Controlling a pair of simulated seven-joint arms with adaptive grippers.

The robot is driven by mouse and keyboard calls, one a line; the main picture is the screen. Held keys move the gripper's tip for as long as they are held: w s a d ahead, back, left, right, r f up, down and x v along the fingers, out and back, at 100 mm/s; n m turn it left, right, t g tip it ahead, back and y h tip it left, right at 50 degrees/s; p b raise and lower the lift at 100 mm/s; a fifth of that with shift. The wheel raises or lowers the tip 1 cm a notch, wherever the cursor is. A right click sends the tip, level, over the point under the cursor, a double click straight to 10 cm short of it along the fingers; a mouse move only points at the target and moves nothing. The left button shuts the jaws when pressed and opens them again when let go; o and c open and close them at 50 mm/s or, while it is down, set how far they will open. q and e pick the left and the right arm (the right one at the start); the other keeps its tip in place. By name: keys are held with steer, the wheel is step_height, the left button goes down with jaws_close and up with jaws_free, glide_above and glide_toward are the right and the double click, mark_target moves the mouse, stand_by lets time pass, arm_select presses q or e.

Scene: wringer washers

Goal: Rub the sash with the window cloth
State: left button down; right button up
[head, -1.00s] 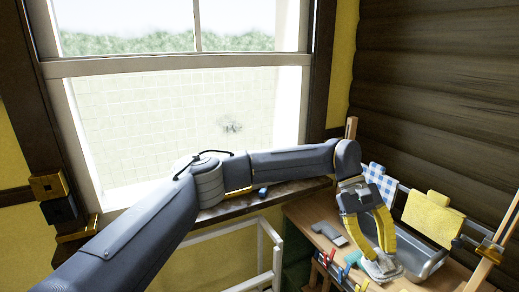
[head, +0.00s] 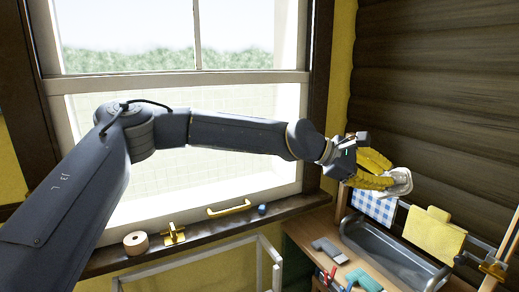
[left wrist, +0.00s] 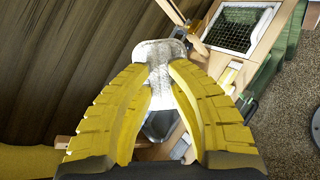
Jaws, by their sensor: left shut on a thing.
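The window sash (head: 285,77) is pale, with a light pane, and fills the middle of the head view; my left arm crosses in front of it. My left gripper (head: 388,177) has yellow fingers, shut on a whitish-grey window cloth (head: 401,182). It holds the cloth in the air, right of the window and above the metal basin. In the left wrist view the cloth (left wrist: 160,54) sits between the fingertips of the left gripper (left wrist: 160,72). The cloth looks apart from the sash. My right gripper is not in view.
A sill (head: 205,230) below the window bears a tape roll (head: 136,244), brass latch (head: 174,236), brass handle (head: 229,208) and small blue thing (head: 262,209). The metal basin (head: 385,254) stands below the gripper, with a checked cloth (head: 373,206) and yellow cloth (head: 434,231) hanging behind.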

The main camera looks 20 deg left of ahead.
arm_select(q)
steer(key=w+a+r+n+t+y, duration=0.3)
steer(key=w+a+n+t+y, duration=0.4)
steer(key=a, duration=0.3)
steer(key=w+a+r+n+t+y, duration=0.2)
steer(key=w+a+n+t+y, duration=0.35)
steer(key=w+a+t, duration=0.45)
steer(key=w+a+f+n+y, duration=0.2)
steer(key=a+y, duration=0.1)
steer(key=a, duration=0.3)
steer(key=w+a+f+n+y, duration=0.2)
steer(key=a+y, duration=0.1)
steer(key=a, duration=0.4)
steer(key=w+a+f+n+g+y, duration=0.1)
steer(key=a+f+n+y, duration=0.1)
steer(key=a, duration=0.4)
steer(key=shift+w+a+f+y, duration=0.15)
steer(key=shift+w+f+y, duration=0.35)
steer(key=shift+y, duration=0.45)
steer(key=shift+w+a+f, duration=0.1)
steer(key=shift+w+a, duration=0.5)
steer(key=shift+a, duration=0.05)
steer(key=shift+a, duration=0.1)
steer(key=shift+s+a, duration=1.15)
steer(key=shift+s, duration=0.05)
steer(key=shift+a, duration=0.1)
steer(key=s+a, duration=0.4)
steer(key=a, duration=0.1)
steer(key=shift+s, duration=0.3)
